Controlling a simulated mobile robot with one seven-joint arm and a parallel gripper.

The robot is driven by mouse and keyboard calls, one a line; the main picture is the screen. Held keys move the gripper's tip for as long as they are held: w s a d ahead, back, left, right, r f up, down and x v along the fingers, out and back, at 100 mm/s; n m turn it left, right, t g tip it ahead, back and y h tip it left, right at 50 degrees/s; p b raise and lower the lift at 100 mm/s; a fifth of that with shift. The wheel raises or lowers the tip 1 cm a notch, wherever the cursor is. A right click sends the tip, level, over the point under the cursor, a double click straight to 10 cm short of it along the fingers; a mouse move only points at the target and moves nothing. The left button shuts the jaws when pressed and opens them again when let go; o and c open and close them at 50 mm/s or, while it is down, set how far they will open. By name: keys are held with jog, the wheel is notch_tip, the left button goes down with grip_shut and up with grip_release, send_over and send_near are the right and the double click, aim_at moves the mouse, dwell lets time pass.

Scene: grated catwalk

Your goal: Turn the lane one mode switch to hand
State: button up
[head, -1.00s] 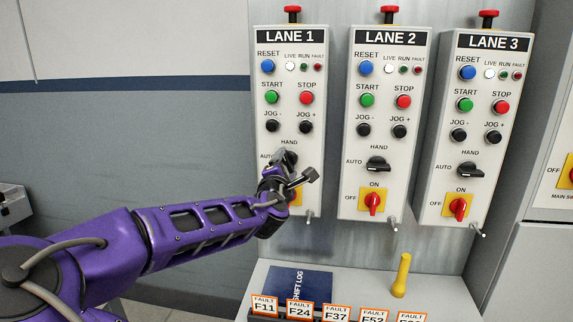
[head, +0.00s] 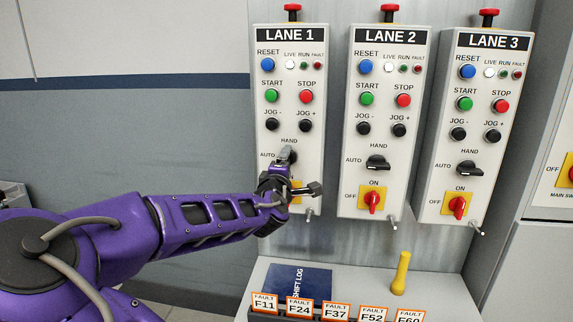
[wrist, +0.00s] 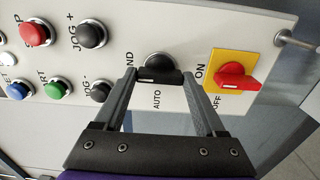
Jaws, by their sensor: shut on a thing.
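The lane one mode switch, a black knob with a white mark (wrist: 158,68), sits between the fingertips of my gripper (wrist: 158,77) in the wrist view. The fingers are shut on its bar from both ends. The white mark lies at the HAND end of the bar, and the bar lines up with the HAND label. AUTO is printed to its side.
A red on/off switch on a yellow plate (wrist: 232,77) is close beside one finger. The JOG buttons (wrist: 91,34) are on the other side. LANE 2 (head: 345,190) and LANE 3 (head: 432,190) panels stand to the right. A shelf with a yellow handle (head: 401,275) is below.

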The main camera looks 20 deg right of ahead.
jog(key=o, duration=1.3)
jog(key=shift+b+v, duration=1.75)
jog(key=shift+v, duration=7)
